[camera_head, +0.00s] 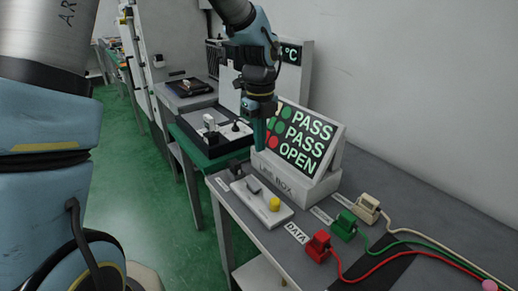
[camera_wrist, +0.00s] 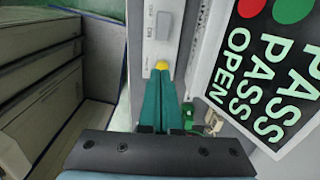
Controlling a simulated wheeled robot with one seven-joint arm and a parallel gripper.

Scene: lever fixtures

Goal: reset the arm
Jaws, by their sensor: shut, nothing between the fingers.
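My arm (camera_head: 262,65) reaches down from the top of the head view. My gripper (camera_head: 259,148) points downward above the grey table, in front of the left edge of the display box. Its teal fingers are shut and empty. In the wrist view the closed fingers of my gripper (camera_wrist: 162,82) point toward a yellow knob (camera_wrist: 161,65), overlapping its lower part in the picture. In the head view that yellow knob (camera_head: 275,203) sits on a white switch box with a grey switch (camera_head: 253,186), below and apart from the fingertips.
A display (camera_head: 302,142) reads PASS, PASS, OPEN, with two green dots and a red one. Red (camera_head: 318,246), green (camera_head: 344,225) and cream (camera_head: 367,208) plugs with cables are on the table's right. A black tray (camera_head: 237,145) stands behind on a green-topped table. Green floor lies left.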

